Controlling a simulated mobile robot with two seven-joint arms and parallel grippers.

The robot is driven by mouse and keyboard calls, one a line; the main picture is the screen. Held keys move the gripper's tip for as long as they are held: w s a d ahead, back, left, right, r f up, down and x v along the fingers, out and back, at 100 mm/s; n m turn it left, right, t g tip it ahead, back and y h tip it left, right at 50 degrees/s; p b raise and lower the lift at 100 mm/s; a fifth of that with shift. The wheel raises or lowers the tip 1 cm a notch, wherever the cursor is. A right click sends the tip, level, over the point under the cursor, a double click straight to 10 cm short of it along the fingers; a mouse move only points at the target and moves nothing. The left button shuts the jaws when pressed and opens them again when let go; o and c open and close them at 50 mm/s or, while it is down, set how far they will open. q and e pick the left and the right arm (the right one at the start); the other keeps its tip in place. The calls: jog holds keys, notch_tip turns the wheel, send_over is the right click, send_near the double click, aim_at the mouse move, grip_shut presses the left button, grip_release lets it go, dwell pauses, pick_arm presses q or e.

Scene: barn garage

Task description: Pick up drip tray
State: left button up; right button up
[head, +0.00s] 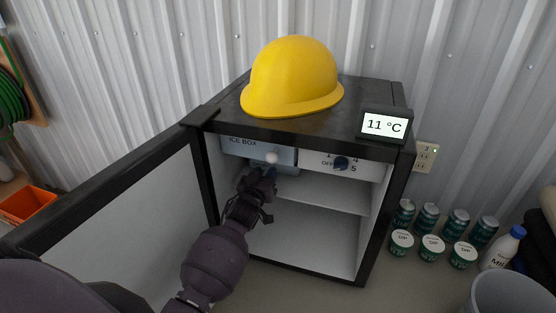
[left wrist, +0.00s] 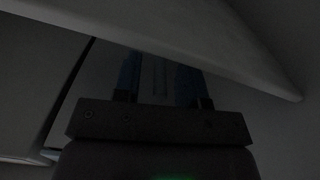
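My left gripper (head: 266,178) is inside the open small fridge (head: 310,215), just below the ice box (head: 245,150) and its round knob (head: 271,158). In the dark left wrist view its two blue fingers (left wrist: 160,78) stand apart with a gap between them. A pale slab (left wrist: 210,45) crosses in front of the fingers and hides their tips. I cannot tell whether this slab is the drip tray or another fridge part. I cannot make out the drip tray for certain in the head view. My right gripper is not in view.
The fridge door (head: 120,205) stands open at the left. A shelf (head: 335,195) lies below the gripper. A yellow hard hat (head: 293,75) and a temperature display (head: 384,125) sit on top. Cans (head: 431,247) and a milk bottle (head: 503,247) stand at the right.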

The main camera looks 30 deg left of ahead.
pick_arm(q)
grip_shut()
jog(key=shift+r, duration=0.15)
